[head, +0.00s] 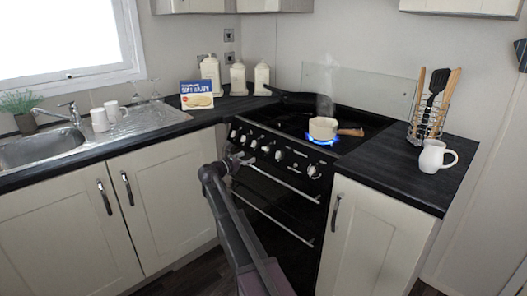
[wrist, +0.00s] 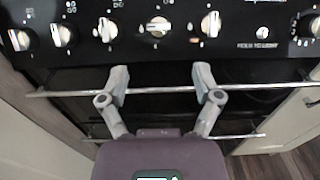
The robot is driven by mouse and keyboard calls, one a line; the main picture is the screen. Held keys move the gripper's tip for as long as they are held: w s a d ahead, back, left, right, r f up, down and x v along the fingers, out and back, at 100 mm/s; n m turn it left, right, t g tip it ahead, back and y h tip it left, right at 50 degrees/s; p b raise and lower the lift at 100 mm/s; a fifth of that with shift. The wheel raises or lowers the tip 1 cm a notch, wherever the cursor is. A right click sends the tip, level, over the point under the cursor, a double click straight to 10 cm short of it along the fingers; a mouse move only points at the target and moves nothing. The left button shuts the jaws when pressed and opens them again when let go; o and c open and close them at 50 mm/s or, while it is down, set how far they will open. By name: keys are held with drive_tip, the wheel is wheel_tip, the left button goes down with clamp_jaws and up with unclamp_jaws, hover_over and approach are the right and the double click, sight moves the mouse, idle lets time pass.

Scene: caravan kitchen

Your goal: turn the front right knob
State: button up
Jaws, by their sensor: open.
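The black stove (head: 290,185) has a row of silver knobs along its front panel. The far right knob (head: 313,171) stands apart from the others; it also shows at the right edge of the wrist view (wrist: 308,24). A middle knob (wrist: 157,27) lies ahead of my gripper, with another knob (wrist: 210,24) to its right. The labels are too small to tell which knob is the front right one. My gripper (wrist: 160,75) is open and empty, with its fingers apart from the knobs and over the upper oven handle (wrist: 60,92).
A saucepan (head: 323,128) with a wooden handle steams over a blue flame at the hob's right. A utensil rack (head: 428,122) and white jug (head: 435,158) stand on the right counter. Canisters (head: 238,80) and a box (head: 196,95) stand at back left.

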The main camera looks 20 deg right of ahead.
sight(265, 148)
drive_tip(key=x, duration=1)
drive_tip(key=shift+d, duration=0.2)
clamp_jaws()
drive_tip(key=shift+w+a+f, duration=0.1)
drive_tip(key=shift+a, duration=0.15)
drive_tip(key=shift+d, duration=0.15)
